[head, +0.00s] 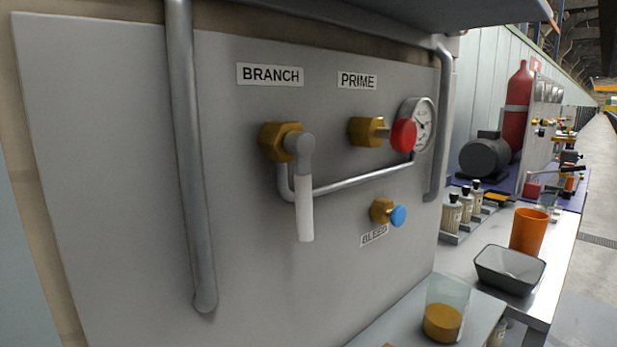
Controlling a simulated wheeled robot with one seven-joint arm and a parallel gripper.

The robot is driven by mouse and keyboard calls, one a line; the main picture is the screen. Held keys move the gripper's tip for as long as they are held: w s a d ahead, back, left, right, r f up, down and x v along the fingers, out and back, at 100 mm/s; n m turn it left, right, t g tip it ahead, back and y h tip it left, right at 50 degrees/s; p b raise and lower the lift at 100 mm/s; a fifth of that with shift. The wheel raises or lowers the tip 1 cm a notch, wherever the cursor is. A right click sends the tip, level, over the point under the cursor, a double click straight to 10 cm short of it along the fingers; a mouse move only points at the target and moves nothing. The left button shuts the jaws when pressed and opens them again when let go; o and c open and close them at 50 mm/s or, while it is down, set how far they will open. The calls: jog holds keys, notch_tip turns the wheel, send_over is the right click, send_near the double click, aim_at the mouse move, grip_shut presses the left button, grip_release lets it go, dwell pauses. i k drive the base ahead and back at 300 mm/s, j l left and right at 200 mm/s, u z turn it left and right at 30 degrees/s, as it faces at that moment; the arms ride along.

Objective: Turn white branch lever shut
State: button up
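The white branch lever (305,208) hangs straight down from a grey hub on the brass branch valve (282,142), under the BRANCH label (270,75). The valve is mounted on a grey upright panel. A thin grey pipe runs behind the lever, from below the branch valve across to the gauge side. My gripper is not in view, and nothing touches the lever.
Right of the lever are the red prime knob (404,135), a pressure gauge (421,122) and the blue bleed knob (398,216). A thick vertical pipe (190,170) stands left. A beaker (447,308), grey bin (509,270) and orange cup (529,231) stand lower right.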

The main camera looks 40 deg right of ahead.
aim_at(301, 145)
jog(key=k+z, duration=0.15)
jog(key=z, duration=0.2)
jog(key=k+l+z, duration=0.1)
jog(key=z, duration=0.25)
jog(key=k+l+z, duration=0.15)
jog(key=z, duration=0.2)
